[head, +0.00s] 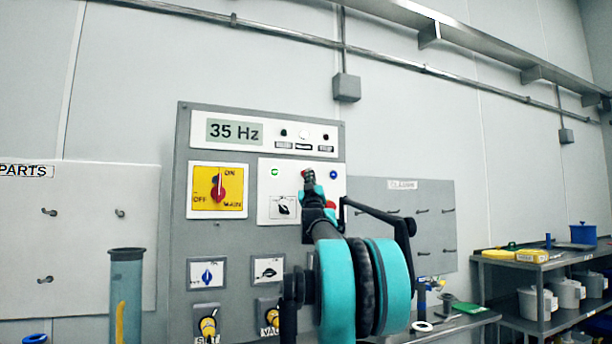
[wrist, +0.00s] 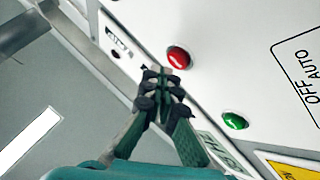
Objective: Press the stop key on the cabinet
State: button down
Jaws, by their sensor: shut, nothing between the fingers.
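The grey cabinet (head: 180,200) stands against the wall in the head view. Its white key panel (head: 265,208) has a green key (head: 274,171), a red stop key (head: 307,172) and a blue key (head: 333,174). My gripper (head: 309,184) is shut and empty in front of the panel, its tips overlapping the lower part of the red key. In the wrist view, the fingertips (wrist: 162,77) are together, just beside the red stop key (wrist: 178,57), which shows whole. The green key (wrist: 235,120) lies farther off. I cannot tell whether the fingertips touch the panel.
A display (head: 235,131) above reads 35 Hz. A yellow main switch plate (head: 217,190) is left of the key panel. A red knob (head: 330,206) is partly behind my arm. A tall clear tube (head: 126,290) stands left; a loaded shelf (head: 540,262) stands right.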

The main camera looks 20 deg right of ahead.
jog(key=s, duration=0.5)
jog(key=shift+d, duration=0.1)
dwell(0.5)
jog(key=shift+s, duration=0.1)
dwell(0.6)
